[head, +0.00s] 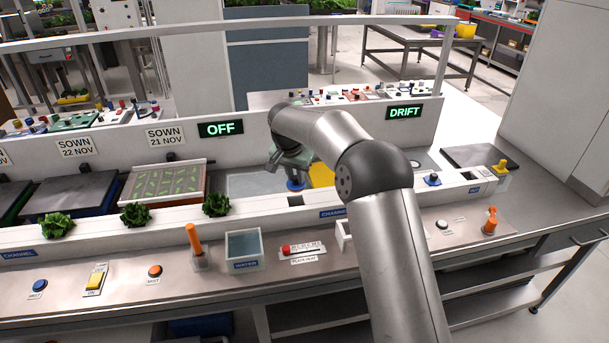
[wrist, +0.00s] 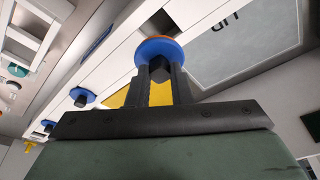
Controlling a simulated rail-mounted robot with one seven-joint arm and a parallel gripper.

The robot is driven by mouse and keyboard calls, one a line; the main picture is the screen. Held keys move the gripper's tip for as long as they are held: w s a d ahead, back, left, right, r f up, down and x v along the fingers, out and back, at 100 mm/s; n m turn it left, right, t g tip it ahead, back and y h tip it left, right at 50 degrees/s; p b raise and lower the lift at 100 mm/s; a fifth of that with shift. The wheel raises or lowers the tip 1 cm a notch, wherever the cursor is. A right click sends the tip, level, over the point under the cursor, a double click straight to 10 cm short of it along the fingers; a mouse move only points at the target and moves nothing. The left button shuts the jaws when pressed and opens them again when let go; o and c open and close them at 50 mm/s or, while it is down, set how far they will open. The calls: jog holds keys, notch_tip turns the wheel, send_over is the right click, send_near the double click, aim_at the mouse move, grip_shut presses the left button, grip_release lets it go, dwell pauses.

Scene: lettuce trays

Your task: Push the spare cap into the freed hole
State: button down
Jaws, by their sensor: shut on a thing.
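My gripper (head: 291,172) is shut on the blue cap (head: 296,185), above the back edge of the white channel. In the wrist view, my gripper's fingers (wrist: 160,82) clasp the cap's dark knob, and its blue disc (wrist: 158,48) with an orange edge faces away from me. A dark opening (wrist: 158,22) in the white channel shows just beyond the disc, partly hidden by it. The cap appears apart from the opening; the exact gap is hard to tell. Another blue cap (head: 432,180) sits on the channel at the right.
Lettuce heads (head: 215,204) stand along the channel to the left. In front are a water tub (head: 245,254), an orange-handled tool (head: 194,245) and a red slider panel (head: 300,250). A grey lid (wrist: 240,42) and a yellow surface (head: 322,174) lie close to my gripper.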

aim_at(294, 184)
jog(key=shift+w+a+f, duration=0.1)
jog(key=shift+w+f, duration=0.1)
jog(key=shift+f, duration=0.1)
jog(key=shift+f+b, duration=1.3)
jog(key=shift+f, duration=0.45)
jog(key=shift+f, duration=0.3)
jog(key=shift+f+b, duration=0.25)
jog(key=shift+b, duration=0.2)
jog(key=shift+f+b, duration=0.35)
jog(key=shift+f, duration=0.2)
dwell(0.3)
jog(key=c, duration=0.8)
grip_release()
jog(key=shift+r, duration=0.15)
